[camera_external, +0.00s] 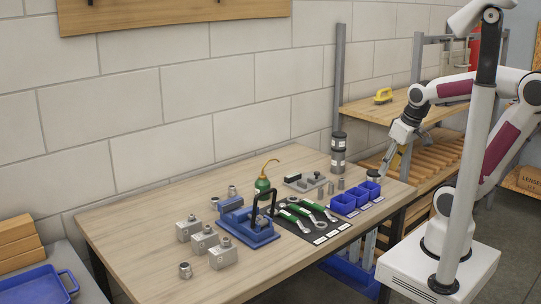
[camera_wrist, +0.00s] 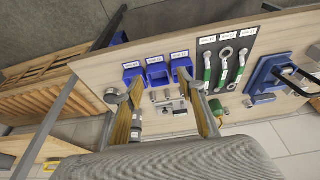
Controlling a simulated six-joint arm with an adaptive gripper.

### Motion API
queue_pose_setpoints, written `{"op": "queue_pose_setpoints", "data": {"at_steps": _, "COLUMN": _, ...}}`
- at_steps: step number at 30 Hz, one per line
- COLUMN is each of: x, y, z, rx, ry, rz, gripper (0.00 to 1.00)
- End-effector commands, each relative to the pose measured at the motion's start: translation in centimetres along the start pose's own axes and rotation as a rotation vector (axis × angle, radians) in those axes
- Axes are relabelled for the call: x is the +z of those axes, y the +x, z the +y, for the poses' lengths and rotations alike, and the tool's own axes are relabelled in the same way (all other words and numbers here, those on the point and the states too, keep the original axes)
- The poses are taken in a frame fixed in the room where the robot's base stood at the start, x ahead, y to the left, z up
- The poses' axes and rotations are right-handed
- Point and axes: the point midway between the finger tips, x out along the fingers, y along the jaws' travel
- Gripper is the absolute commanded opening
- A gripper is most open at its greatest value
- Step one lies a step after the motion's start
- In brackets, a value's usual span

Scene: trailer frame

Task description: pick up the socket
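Several small grey metal cylinders, which look like sockets (camera_external: 330,188), stand on the workbench between the blue bins and a grey block. They also show as small metal pieces in the wrist view (camera_wrist: 153,97), between my fingers. I cannot tell which one the task means. My gripper (camera_external: 385,172) is above the bench's right end, beyond the bins and to the right of the sockets. In the wrist view my gripper (camera_wrist: 156,76) has its two yellowish fingers wide apart with nothing held between them.
Blue bins (camera_external: 343,203) stand at the bench's right edge, beside a dark mat with green-handled wrenches (camera_external: 300,211). A dark round piece (camera_external: 373,175) sits below my gripper. A tall black-and-grey cylinder (camera_external: 338,153) stands behind. A blue fixture (camera_external: 248,232) and metal blocks lie left.

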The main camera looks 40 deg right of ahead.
Motion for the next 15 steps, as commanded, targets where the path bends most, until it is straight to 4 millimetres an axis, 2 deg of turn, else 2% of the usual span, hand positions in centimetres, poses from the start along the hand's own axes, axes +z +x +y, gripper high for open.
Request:
{"op": "queue_pose_setpoints", "data": {"at_steps": 8, "x": -3.9, "y": 1.7, "z": 1.7, "rx": 0.057, "ry": -0.043, "rz": -0.045, "gripper": 0.39}}
{"op": "queue_pose_setpoints", "data": {"at_steps": 15, "x": -9.0, "y": 3.4, "z": 3.6, "rx": 0.122, "ry": -0.092, "rz": -0.022, "gripper": 0.39}}
